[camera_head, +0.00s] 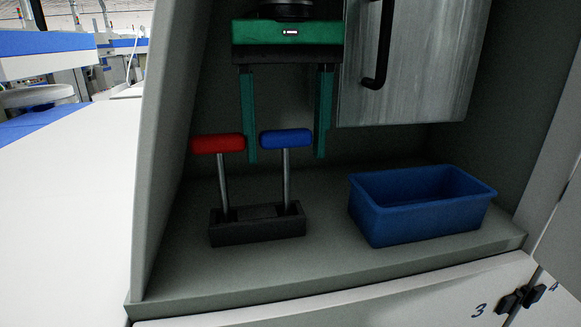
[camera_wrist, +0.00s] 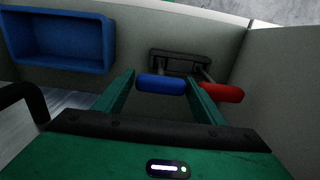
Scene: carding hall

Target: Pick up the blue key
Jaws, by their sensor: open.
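The blue key (camera_head: 286,138) has a rounded blue T-handle on a metal shaft and stands in the right side of a dark holder (camera_head: 257,229). A red key (camera_head: 217,144) stands in the holder's left side. My gripper (camera_head: 284,158) is green, points down, and is open with its fingers spread to either side of the blue handle in the head view. In the wrist view the blue handle (camera_wrist: 161,85) shows between the fingertips (camera_wrist: 160,80), and the red handle (camera_wrist: 222,93) lies just outside one finger. I cannot tell whether a finger touches either handle.
A blue bin (camera_head: 420,208) stands to the right on the same shelf (camera_head: 330,262) and looks empty. A grey cabinet door (camera_head: 408,65) with a black handle hangs above it, close to my gripper. A side wall (camera_head: 170,150) rises at the left.

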